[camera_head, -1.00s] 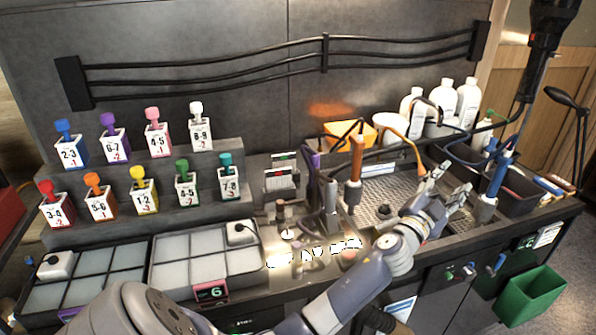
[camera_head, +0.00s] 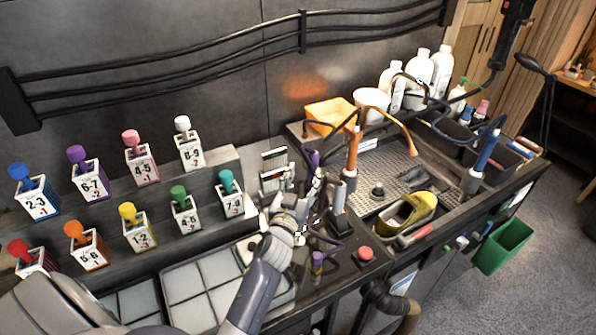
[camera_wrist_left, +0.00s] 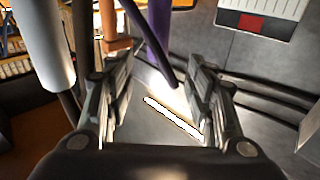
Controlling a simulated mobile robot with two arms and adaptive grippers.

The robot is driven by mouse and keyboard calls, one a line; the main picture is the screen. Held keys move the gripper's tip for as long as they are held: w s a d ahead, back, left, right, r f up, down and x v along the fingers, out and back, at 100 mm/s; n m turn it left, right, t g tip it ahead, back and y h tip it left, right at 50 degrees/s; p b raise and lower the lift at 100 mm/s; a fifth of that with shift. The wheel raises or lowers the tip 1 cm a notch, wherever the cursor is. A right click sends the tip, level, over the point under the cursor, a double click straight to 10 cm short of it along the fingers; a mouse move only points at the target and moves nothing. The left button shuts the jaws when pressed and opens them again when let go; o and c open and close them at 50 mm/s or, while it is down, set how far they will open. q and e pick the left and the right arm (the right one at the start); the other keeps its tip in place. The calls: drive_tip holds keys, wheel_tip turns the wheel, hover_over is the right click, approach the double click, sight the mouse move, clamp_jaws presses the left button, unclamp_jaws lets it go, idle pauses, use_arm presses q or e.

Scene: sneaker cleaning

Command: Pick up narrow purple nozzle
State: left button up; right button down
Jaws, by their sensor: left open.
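A slim purple nozzle (camera_head: 314,158) stands upright behind my left gripper in the head view; its lower part is hidden. In the left wrist view, a purple rod (camera_wrist_left: 157,38) shows beyond and between the fingers. My left gripper (camera_head: 300,198) is open and close to the upright tools; in the left wrist view its fingers (camera_wrist_left: 161,85) are apart with nothing clearly held. A second, shorter purple piece (camera_head: 318,262) stands on the counter in front. I cannot tell from shape alone which one is the narrow nozzle. My right gripper is not in view.
An orange-handled tool (camera_head: 352,152) stands just right of the purple nozzle, with hoses around it. A yellow-and-grey shoe (camera_head: 410,212) lies at the sink's front. A red button (camera_head: 366,253) is on the counter. Numbered bottles (camera_head: 138,225) stand on steps at left.

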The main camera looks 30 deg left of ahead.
sight(312, 168)
use_arm(q)
drive_tip(key=shift+g, duration=0.3)
drive_tip(key=w+f, duration=0.1)
drive_tip(key=w+f+b, duration=0.1)
drive_tip(key=w+f, duration=0.1)
drive_tip(key=w, duration=0.1)
drive_tip(key=shift+a, duration=0.4)
drive_tip(key=shift+w+a+b, duration=0.15)
drive_tip(key=shift+w+b, duration=0.15)
drive_tip(key=shift+w, duration=0.2)
drive_tip(key=b+x, duration=0.1)
drive_tip(key=x, duration=0.3)
drive_tip(key=shift+w, duration=0.2)
drive_tip(key=shift+w+f, duration=0.1)
drive_tip(key=shift+w, duration=0.1)
drive_tip(key=shift+s, duration=0.1)
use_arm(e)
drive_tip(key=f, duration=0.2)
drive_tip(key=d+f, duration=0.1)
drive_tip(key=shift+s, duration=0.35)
use_arm(q)
drive_tip(key=shift+c, duration=1.1)
clamp_jaws()
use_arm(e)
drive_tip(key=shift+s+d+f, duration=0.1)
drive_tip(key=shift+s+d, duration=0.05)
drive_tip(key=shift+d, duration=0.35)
